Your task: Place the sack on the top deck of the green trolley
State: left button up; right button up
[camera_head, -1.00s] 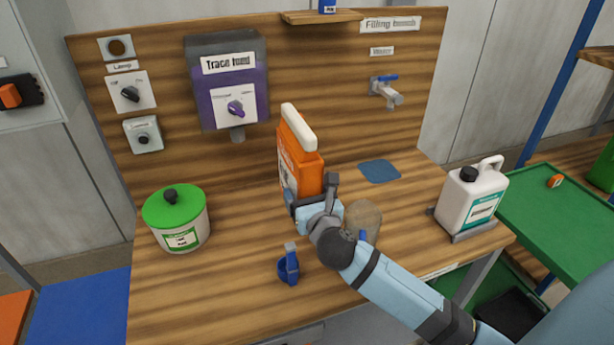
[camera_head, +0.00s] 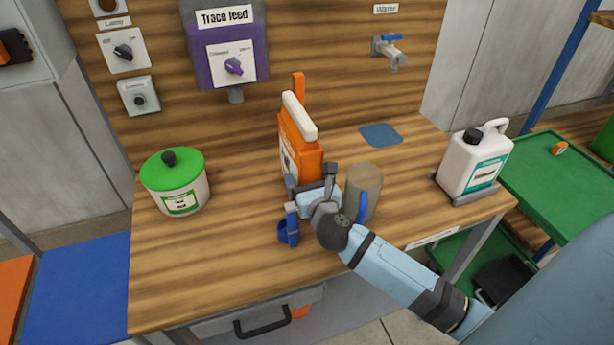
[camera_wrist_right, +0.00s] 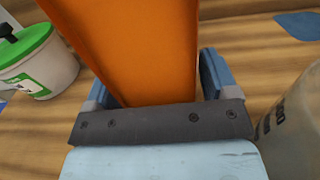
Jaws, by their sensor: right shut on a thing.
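The orange sack (camera_head: 300,150) with a white top band is upright over the middle of the bench. My right gripper (camera_head: 314,188) is shut on its lower part. In the right wrist view the sack (camera_wrist_right: 135,45) fills the space between the two fingers (camera_wrist_right: 155,88). I cannot tell whether its bottom touches the bench. The green trolley (camera_head: 535,195) stands right of the bench, its top deck mostly bare, with part cut off by the picture edge. My left gripper is not in view.
A clear beaker (camera_head: 366,180) and a blue scoop (camera_head: 288,230) are close to my right gripper. A white jug (camera_head: 472,165) stands at the bench's right end, a green-lidded tub (camera_head: 176,185) at left. A small orange item (camera_head: 559,149) lies on the trolley deck. An orange upright piece (camera_head: 298,85) shows behind the sack.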

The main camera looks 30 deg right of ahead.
jog(key=o, duration=1.3)
jog(key=shift+f, duration=0.15)
jog(key=shift+o, duration=0.2)
jog(key=shift+r, duration=0.2)
